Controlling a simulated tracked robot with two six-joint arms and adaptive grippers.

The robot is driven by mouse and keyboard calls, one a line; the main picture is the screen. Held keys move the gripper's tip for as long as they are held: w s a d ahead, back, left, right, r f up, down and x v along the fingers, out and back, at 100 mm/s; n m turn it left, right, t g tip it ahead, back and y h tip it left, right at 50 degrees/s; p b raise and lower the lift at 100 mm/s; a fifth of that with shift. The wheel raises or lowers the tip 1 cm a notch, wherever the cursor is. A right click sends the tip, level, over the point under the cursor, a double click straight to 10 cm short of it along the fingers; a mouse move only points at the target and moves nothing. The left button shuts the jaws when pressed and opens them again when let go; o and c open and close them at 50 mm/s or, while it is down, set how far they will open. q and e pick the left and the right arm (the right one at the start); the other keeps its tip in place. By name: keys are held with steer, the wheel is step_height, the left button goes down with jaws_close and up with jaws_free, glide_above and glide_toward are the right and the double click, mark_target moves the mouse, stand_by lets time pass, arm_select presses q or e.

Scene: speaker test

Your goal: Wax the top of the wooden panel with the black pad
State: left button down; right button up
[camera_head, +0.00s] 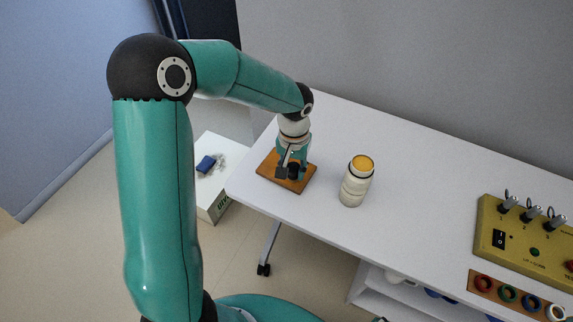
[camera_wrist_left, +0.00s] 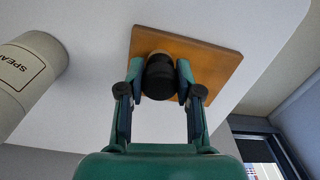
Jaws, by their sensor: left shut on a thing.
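The wooden panel (camera_head: 269,169) lies flat near the left end of the white table; it also fills the upper middle of the left wrist view (camera_wrist_left: 215,65). My left gripper (camera_head: 291,168) points down over the panel. Its fingers are shut on the black pad (camera_wrist_left: 159,80), a dark round piece that also shows in the head view (camera_head: 294,172). The pad is over the panel, but I cannot tell whether it touches the wood. The fingers and the pad hide part of the panel's top. My right gripper is in neither view.
A cream canister (camera_head: 354,187) with an orange top stands right of the panel. A yellow switch box (camera_head: 515,250) and a strip with coloured rings (camera_head: 496,290) are farther right. The white tabletop (camera_head: 420,180) between is clear. A white box (camera_head: 206,205) stands below, left of the table.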

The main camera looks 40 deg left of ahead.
arm_select(q)
steer(key=shift+w+d+b, duration=0.2)
steer(key=shift+d+b, duration=0.2)
steer(key=shift+d, duration=1.55)
step_height(320, 180, up, 4)
steer(key=shift+s+a+f+p, duration=0.1)
steer(key=shift+f+p, duration=0.1)
steer(key=shift+p, duration=0.85)
steer(key=shift+r+p, duration=1.6)
steer(key=shift+r, duration=0.65)
